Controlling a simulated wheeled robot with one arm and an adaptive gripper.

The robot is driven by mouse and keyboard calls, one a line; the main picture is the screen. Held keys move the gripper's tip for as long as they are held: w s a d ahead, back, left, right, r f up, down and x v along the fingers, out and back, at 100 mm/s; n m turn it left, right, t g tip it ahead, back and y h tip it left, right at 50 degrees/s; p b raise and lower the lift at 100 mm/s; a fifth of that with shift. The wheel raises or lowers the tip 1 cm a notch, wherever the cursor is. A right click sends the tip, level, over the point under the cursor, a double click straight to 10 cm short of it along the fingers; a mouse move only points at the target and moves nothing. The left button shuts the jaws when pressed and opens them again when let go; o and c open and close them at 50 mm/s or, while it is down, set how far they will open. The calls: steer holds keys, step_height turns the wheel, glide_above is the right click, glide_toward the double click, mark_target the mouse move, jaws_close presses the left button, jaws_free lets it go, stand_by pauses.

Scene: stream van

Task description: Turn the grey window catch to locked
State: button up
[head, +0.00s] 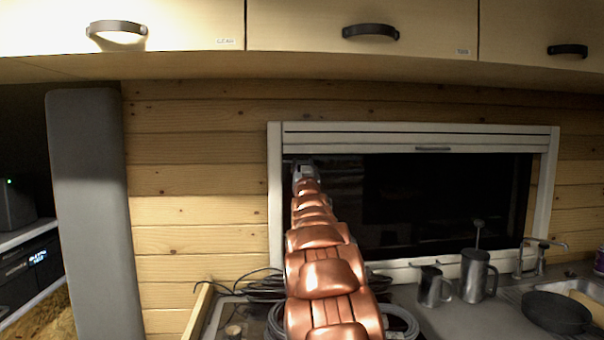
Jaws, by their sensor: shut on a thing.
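The window (440,200) has a white frame and dark glass, with a partly lowered blind at its top. My copper arm reaches forward to the window's left side. My gripper (305,169) is small and grey at the far end of the arm, near the upper left corner of the glass. It is shut on the grey window catch there. The catch is hidden by the gripper and arm, so its angle cannot be told.
Overhead cupboards (360,65) with dark handles run above the window. A grey upright panel (95,215) stands at left. On the counter are coiled cables (262,287), a metal mug (430,290), a metal jug (476,275), a tap (541,258) and a dark pan (556,312).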

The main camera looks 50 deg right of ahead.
steer(key=shift+r+n, duration=0.1)
steer(key=shift+n, duration=0.4)
steer(key=o, duration=1.1)
steer(key=shift+o, duration=0.2)
steer(key=v, duration=1.2)
steer(key=shift+s, duration=0.1)
